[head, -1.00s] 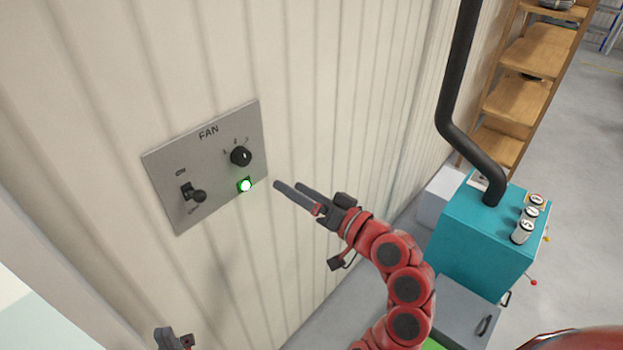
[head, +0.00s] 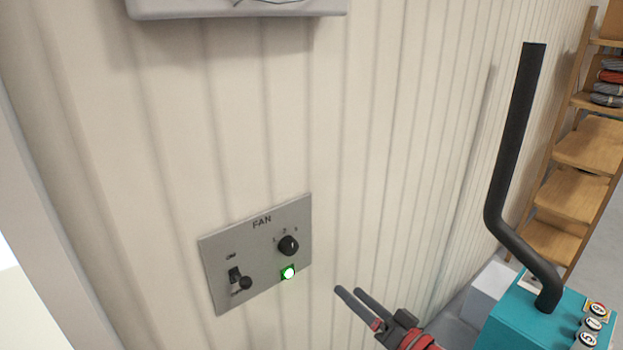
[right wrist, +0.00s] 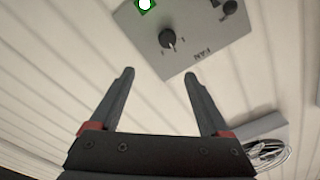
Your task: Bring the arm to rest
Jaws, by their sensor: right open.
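My right gripper (head: 352,299) is at the lower middle of the head view, in front of the wall and to the right of the fan panel. Its two dark fingers are apart with nothing between them; they also show in the right wrist view (right wrist: 158,88). The grey fan panel (head: 232,287) is on the wall, with a black lever switch (head: 240,280), a round black knob (head: 288,245) and a lit green lamp (head: 288,272). The fingers stand apart from the panel. My left gripper does not show now.
A grey box (head: 235,8) is on the wall above. Wall space between panel and pipe is bare.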

